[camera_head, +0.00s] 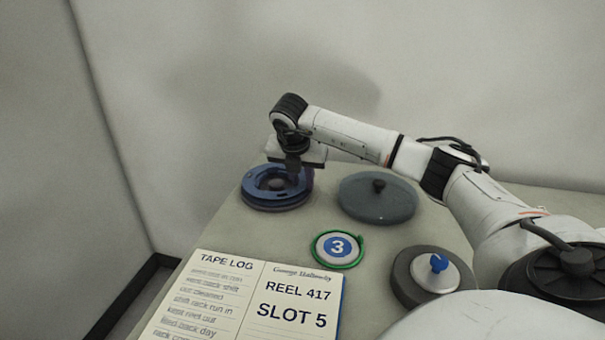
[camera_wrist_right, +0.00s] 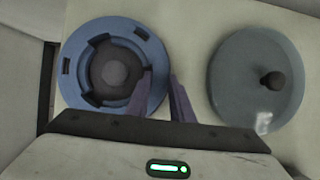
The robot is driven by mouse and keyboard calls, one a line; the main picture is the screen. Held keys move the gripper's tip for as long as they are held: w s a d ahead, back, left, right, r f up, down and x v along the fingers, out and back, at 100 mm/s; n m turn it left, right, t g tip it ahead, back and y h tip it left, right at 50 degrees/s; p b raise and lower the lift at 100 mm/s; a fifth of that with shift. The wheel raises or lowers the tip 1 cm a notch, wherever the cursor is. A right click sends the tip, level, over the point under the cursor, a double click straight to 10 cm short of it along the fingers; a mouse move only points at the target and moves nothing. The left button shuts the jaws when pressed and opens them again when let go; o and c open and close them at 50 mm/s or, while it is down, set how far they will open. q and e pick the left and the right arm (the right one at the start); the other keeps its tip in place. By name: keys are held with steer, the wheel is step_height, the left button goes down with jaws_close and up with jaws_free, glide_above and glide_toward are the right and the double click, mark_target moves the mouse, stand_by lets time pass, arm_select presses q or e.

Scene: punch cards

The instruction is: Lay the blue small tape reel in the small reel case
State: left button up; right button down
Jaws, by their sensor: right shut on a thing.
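The blue small tape reel (camera_head: 262,196) is at the back left of the table, lying flat, with a dark hub and slots. It also shows in the wrist view (camera_wrist_right: 72,86). My right gripper (camera_head: 299,175) is over its right side. In the wrist view its two fingers (camera_wrist_right: 164,98) are close together at the reel's rim, one over the inside and one outside, shut on it. Whether a case lies under the reel I cannot tell. A round grey-blue lidded piece with a dark knob (camera_head: 378,204), possibly the small reel case or its lid, stands to the right. My left gripper is not in view.
An open tape log (camera_head: 250,308) lies at the front, reading REEL 417, SLOT 5. A dark disc with a pale centre and blue knob (camera_head: 405,278) is front right. Walls stand behind and left.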

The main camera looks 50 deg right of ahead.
steer(key=shift+f+b, duration=0.3)
steer(key=shift+f, duration=0.05)
steer(key=c, duration=1.5)
jaws_free()
steer(key=shift+c, duration=0.4)
steer(key=shift+c, duration=1.3)
steer(key=shift+a, duration=0.1)
